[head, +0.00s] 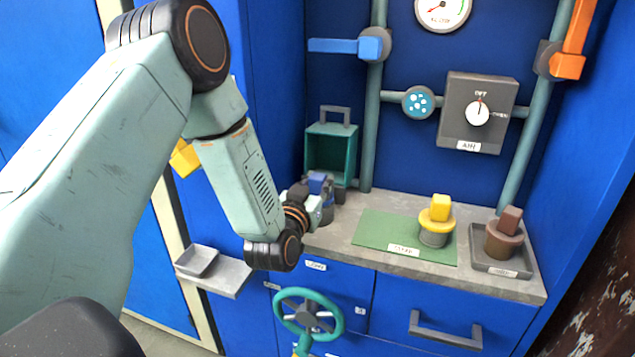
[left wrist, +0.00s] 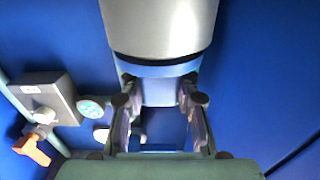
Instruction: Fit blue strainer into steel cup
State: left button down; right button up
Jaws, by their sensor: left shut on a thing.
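My left gripper (head: 314,200) is shut on the blue strainer (head: 320,183) at the counter's left end, beside the green box. The left wrist view shows the gripper (left wrist: 160,125) with one finger on each side of the strainer's blue block, below its wide blue collar (left wrist: 155,68). A smooth steel cylinder (left wrist: 160,25) adjoins the collar; I take it for the steel cup, but cannot tell how deep the strainer sits in it. In the head view the gripper hides part of both. My right gripper is not in view.
A yellow-topped grey cup (head: 434,237) stands on a green mat (head: 375,232). A brown plug (head: 503,240) stands in a grey tray (head: 528,268). An open green box (head: 331,128) is behind the gripper. Pipes and a dial panel (head: 474,135) line the back. A teal handwheel (head: 284,305) is below.

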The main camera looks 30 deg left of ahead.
pick_arm(q)
jog(key=c, duration=1.3)
grip_release()
jog(key=shift+f, duration=0.1)
jog(key=shift+c, duration=0.2)
jog(key=o, duration=0.3)
jog(key=shift+s, duration=0.1)
jog(key=shift+o, duration=0.2)
